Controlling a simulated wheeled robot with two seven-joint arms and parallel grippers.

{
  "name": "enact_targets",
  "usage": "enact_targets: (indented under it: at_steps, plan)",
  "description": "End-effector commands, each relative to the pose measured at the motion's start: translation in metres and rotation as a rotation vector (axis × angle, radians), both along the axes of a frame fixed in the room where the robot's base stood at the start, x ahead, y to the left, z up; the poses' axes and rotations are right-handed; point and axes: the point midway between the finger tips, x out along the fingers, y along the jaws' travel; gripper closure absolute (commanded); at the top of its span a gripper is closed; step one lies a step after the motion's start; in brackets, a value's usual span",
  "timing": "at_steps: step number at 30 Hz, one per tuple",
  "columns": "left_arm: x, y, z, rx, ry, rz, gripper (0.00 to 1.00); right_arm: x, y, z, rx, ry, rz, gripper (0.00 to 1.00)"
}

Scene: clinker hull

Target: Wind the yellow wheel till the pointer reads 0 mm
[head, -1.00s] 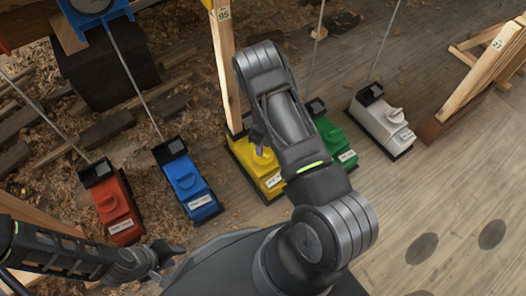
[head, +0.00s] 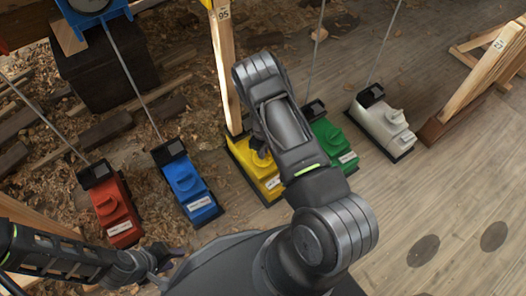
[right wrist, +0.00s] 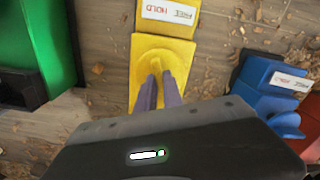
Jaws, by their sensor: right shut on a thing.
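The yellow box (head: 246,168) stands on the floor at mid-picture in the head view, partly behind my right arm. In the right wrist view its wheel (right wrist: 155,50) is a yellow round part with a raised handle (right wrist: 98,68). My right gripper (right wrist: 160,78) has its two purple fingers close together at the wheel, shut on its raised part. In the head view the right gripper (head: 262,151) is mostly hidden by my arm. My left gripper (head: 172,258) is low at the left, away from the boxes; its fingers are unclear. I cannot read any pointer or scale.
A red box (head: 113,208) and a blue box (head: 187,185) stand left of the yellow one. A green box (head: 333,143) and a white box (head: 384,125) stand right. Rods rise from several boxes. A wooden post (head: 225,65) marked 95 stands behind the yellow box.

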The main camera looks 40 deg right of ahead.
Motion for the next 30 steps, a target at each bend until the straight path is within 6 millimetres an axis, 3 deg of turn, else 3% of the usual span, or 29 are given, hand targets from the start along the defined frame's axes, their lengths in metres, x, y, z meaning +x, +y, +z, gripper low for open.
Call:
enact_targets:
  at_steps: [19, 30]
  plan:
    - [0.0001, 0.0002, -0.0016, 0.000, 0.000, 0.000, 0.64, 0.0002, 0.0001, -0.0001, 0.000, 0.000, -0.032, 1.00]
    - [0.0021, 0.0021, -0.0097, 0.003, -0.003, 0.005, 0.64, 0.0002, -0.0002, -0.0010, 0.000, 0.000, -0.228, 1.00]
